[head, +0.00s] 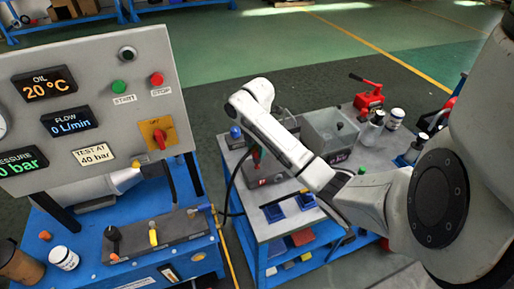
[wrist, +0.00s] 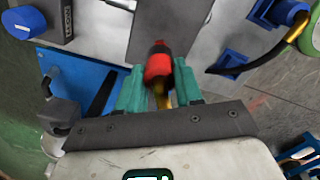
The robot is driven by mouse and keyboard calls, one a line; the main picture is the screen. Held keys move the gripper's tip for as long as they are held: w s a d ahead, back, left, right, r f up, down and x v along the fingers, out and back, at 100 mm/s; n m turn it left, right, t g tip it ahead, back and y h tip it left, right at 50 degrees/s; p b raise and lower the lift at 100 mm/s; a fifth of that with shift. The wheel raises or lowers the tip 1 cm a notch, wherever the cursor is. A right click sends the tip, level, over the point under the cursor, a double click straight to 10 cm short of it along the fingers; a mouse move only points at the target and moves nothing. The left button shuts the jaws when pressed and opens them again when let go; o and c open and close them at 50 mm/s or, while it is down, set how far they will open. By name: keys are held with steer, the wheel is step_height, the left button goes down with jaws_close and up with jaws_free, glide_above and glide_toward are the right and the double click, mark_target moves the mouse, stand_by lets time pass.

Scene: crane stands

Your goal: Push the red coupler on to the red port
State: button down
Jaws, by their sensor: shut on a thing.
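In the wrist view my gripper (wrist: 160,88) has its teal fingers closed around the red coupler (wrist: 158,68). In the head view my arm bends down over the cart (head: 236,160), and my gripper is mostly hidden there.
A blue round fitting (wrist: 28,21) and a blue holder (wrist: 236,60) flank the gripper in the wrist view. In the head view a grey bin (head: 330,135) and a red hand pump (head: 368,98) stand on the cart. The control panel (head: 90,100) stands at left.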

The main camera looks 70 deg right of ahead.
steer(key=shift+f+b, duration=0.7)
steer(key=shift+f, duration=0.65)
steer(key=c, duration=0.7)
jaws_free()
steer(key=shift+o, duration=0.2)
steer(key=shift+r, duration=0.1)
step_height(320, 180, up, 5)
steer(key=p, duration=0.5)
